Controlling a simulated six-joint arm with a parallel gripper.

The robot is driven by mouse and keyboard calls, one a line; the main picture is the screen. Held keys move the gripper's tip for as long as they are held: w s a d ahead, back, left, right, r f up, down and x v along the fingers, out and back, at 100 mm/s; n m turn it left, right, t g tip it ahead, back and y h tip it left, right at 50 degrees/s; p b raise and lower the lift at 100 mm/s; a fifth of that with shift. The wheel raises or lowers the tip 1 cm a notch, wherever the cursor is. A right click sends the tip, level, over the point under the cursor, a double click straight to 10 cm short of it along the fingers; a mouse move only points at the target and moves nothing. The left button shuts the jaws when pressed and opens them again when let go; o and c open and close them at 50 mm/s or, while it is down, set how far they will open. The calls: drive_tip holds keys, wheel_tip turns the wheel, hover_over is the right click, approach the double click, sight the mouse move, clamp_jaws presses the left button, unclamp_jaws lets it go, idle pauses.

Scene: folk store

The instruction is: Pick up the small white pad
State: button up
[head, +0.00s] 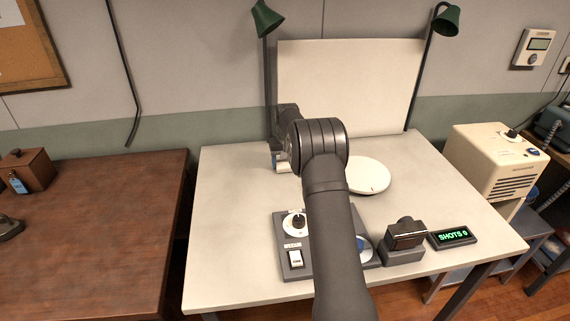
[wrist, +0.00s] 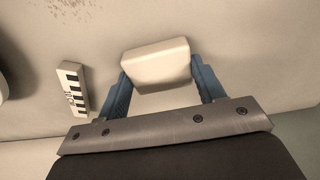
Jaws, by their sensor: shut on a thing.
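The small white pad (wrist: 156,65) sits between the two blue fingertips of my gripper (wrist: 158,80) in the wrist view, with a finger against each side. In the head view, the pad (head: 283,168) shows only in part below my gripper (head: 276,158), over the back left of the pale table (head: 235,235). My arm hides much of the gripper there. I cannot tell whether the pad touches the table top.
A black-and-white scale marker (wrist: 73,89) lies left of the pad. A round white turntable (head: 368,175) stands to the right. A control panel (head: 283,245), a camera (head: 406,235) and a shots display (head: 452,237) are at the front. A white backdrop (head: 350,85) stands behind.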

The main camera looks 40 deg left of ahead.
sight(285, 162)
wheel_tip(285, 162, up, 4)
drive_tip(key=shift+f, duration=0.25)
drive_tip(key=w+d+r, duration=0.2)
drive_tip(key=d+r, duration=0.5)
drive_tip(key=d, duration=0.4)
drive_tip(key=shift+w+d, duration=0.2)
drive_tip(key=shift+d, duration=0.05)
drive_tip(key=shift+r, duration=0.1)
